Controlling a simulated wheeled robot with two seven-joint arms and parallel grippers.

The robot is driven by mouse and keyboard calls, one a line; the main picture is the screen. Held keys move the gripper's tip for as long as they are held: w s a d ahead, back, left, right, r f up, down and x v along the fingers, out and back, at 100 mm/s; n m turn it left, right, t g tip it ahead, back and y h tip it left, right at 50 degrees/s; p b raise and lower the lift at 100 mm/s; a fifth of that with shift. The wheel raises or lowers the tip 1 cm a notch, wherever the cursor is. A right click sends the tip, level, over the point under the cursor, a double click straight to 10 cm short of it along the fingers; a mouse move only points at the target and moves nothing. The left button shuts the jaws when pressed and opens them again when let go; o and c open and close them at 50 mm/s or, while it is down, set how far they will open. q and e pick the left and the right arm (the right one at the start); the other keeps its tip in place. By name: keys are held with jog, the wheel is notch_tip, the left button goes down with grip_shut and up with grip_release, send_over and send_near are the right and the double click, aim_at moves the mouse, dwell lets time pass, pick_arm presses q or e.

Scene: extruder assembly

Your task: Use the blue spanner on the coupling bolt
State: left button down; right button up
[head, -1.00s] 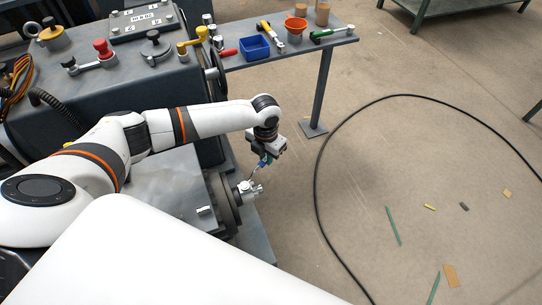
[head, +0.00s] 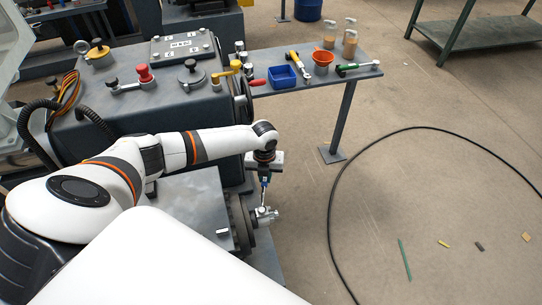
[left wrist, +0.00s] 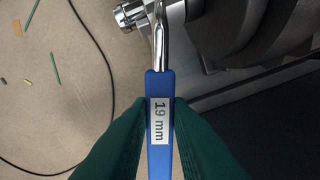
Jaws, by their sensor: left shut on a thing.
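The blue spanner (left wrist: 160,120) has a blue handle labelled 19 mm and a shiny metal shaft. My left gripper (left wrist: 160,103) is shut on its handle, between two green fingers. In the head view the left gripper (head: 265,172) hangs over the end of the machine, with the spanner (head: 264,193) pointing down from it. A silver coupling fitting (head: 265,216) sticks out just below. It also shows at the top of the left wrist view (left wrist: 132,14), close beside the shaft. The spanner's jaw is cut off or too small there, so I cannot tell whether it sits on the bolt.
A dark round flange (head: 242,222) sits beside the fitting. A grey side table (head: 330,78) holds a blue bin (head: 283,76), an orange funnel (head: 322,58) and tools. A black cable (head: 334,200) loops over the floor on the right.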

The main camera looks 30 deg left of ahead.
pick_arm(q)
jog(key=shift+w+d+m, duration=0.1)
jog(key=shift+d+m, duration=0.15)
jog(key=shift+m, duration=0.05)
jog(key=shift+w+r, duration=0.1)
jog(key=shift+r, duration=0.1)
dwell(0.3)
jog(key=shift+r+p, duration=0.3)
jog(key=shift+r, duration=0.05)
dwell(0.4)
jog(key=shift+w, duration=0.1)
jog(key=shift+d+m+b, duration=0.3)
jog(key=shift+d+m, duration=0.05)
jog(key=shift+m, duration=0.15)
jog(key=shift+f+g+b, duration=0.25)
jog(key=shift+g+b, duration=0.1)
jog(key=shift+g, duration=0.25)
